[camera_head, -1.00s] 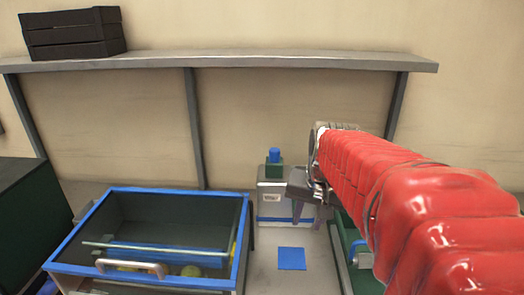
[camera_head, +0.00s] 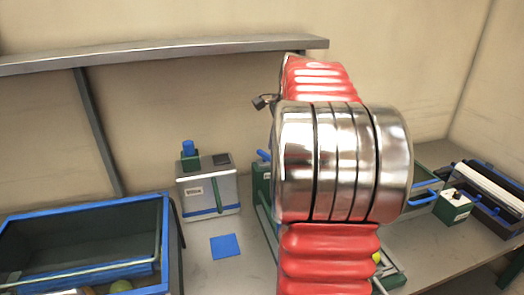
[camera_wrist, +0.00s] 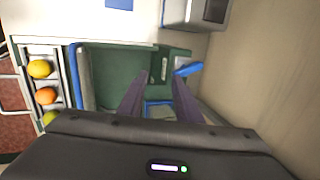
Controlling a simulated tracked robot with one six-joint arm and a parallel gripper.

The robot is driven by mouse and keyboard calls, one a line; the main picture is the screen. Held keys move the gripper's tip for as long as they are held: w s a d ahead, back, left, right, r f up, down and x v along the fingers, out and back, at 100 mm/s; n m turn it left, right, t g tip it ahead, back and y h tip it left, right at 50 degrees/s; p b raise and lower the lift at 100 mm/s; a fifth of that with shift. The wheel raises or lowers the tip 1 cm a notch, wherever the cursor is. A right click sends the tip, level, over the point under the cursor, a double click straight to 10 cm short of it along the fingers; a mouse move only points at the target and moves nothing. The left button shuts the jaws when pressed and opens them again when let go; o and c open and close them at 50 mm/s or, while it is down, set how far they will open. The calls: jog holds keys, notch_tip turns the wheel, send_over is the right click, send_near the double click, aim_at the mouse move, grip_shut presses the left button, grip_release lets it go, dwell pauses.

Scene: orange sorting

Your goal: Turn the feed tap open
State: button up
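The likely feed tap is a blue lever (camera_wrist: 188,69) at the right end of a green unit in the wrist view. In the head view a blue handle (camera_head: 263,155) on a green post shows just left of my arm, which hides most of that unit. My gripper (camera_wrist: 159,80) is open and empty, its two dark fingers spread above the green unit. The lever lies just beyond and right of the right fingertip, apparently apart from it. In the head view the fingers are hidden behind my arm.
A row of fruit, including an orange (camera_wrist: 46,96), lies in a rack at the left of the wrist view. A grey box with a blue knob (camera_head: 188,147), a blue square (camera_head: 225,246) and a blue-rimmed bin (camera_head: 168,235) stand left. A shelf (camera_head: 180,51) runs above.

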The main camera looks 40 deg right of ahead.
aim_at(265, 153)
jog(key=w+d+r+m+t, duration=0.1)
jog(key=r+m, duration=0.5)
jog(key=m, duration=0.7)
jog(key=shift+w+d+r, duration=0.4)
jog(key=shift+w+d, duration=0.3)
jog(key=shift+d, duration=0.45)
jog(key=shift+f, duration=0.1)
jog(key=x, duration=1.3)
jog(key=shift+w+a+f, duration=0.15)
jog(key=shift+w+f, duration=0.05)
jog(key=shift+f, duration=0.15)
jog(key=shift+c, duration=0.5)
grip_shut()
